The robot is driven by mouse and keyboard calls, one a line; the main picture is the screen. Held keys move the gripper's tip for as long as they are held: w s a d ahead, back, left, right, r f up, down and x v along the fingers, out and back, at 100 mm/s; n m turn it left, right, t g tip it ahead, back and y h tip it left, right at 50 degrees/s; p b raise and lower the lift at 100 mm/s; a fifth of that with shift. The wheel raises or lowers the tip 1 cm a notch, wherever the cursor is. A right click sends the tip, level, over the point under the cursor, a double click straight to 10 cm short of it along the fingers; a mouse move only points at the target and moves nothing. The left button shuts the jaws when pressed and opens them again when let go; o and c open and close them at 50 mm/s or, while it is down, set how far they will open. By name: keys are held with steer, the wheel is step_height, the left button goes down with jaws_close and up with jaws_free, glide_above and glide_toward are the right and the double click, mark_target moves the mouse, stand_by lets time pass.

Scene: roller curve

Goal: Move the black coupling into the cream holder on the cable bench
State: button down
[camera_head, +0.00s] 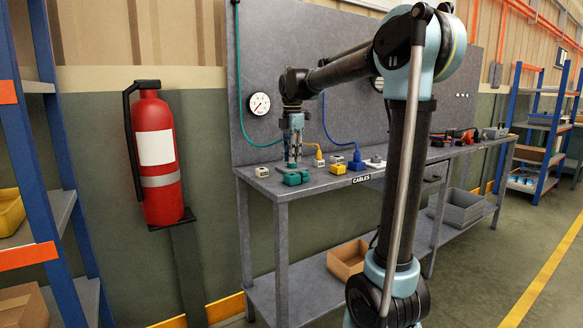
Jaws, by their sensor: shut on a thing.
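My gripper (293,160) points straight down over the left part of the cable bench (318,190). It is shut on a small teal plug, mostly hidden by the fingers, just above or in a teal block (292,176). A teal cable (243,100) drops from the top of the back panel and runs to the gripper. A small cream holder (262,171) stands left of the teal block, apart from it. I cannot make out a black coupling for certain.
Right of my gripper are a yellow plug (319,158), a yellow block (338,169), a blue plug (357,162) and a pale block (375,161). My arm hides part of the bench. A gauge (259,104) is on the panel. A fire extinguisher (156,155) stands left.

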step_height(320, 180, up, 5)
steer(key=shift+f, duration=1.5)
